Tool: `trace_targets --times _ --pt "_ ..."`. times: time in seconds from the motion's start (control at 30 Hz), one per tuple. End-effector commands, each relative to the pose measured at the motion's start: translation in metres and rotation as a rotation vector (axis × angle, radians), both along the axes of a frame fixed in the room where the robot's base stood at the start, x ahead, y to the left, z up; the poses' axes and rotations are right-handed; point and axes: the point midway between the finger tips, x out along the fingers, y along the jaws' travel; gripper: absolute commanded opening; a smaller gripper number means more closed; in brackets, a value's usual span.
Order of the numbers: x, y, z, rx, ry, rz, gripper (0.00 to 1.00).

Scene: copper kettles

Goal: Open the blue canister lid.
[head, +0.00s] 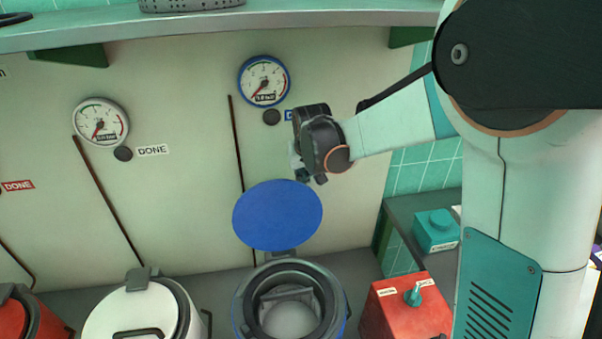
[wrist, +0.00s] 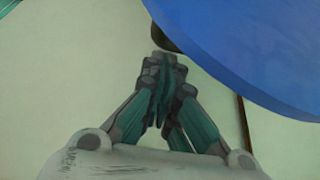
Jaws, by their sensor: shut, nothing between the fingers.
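The blue canister (head: 334,288) stands on the counter at the bottom middle of the head view. Its round blue lid (head: 278,214) stands raised at the back, upright on its hinge, so the mouth is open and the pale inside shows. My gripper (head: 301,172) is above the lid's upper right edge, in front of the wall panel. In the wrist view my gripper (wrist: 162,75) has its fingers together with nothing between them. The lid (wrist: 255,45) fills the upper right of that view, beside the fingers. I cannot tell whether they touch.
A white canister (head: 140,310) and a red canister (head: 25,318), both with lids down, stand to the left. A red box with a teal knob (head: 408,308) stands to the right. A gauge with a blue rim (head: 264,81) hangs above. A shelf (head: 300,22) crosses the top.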

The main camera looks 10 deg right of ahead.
Motion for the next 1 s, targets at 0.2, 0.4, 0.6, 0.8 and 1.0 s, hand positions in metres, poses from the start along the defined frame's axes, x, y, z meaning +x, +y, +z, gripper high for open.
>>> trace_targets --times 0.2,0.4,0.6,0.8,1.0 --pt "0.000 0.000 0.000 0.000 -0.001 0.000 0.00" --pt "-0.013 0.000 0.003 -0.001 -0.052 0.000 0.00" --pt "-0.043 0.000 0.008 0.000 -0.169 0.001 0.00" --pt "-0.070 0.000 0.011 0.002 -0.223 0.000 0.00" --pt "-0.080 0.000 0.012 0.001 -0.221 0.000 0.00"
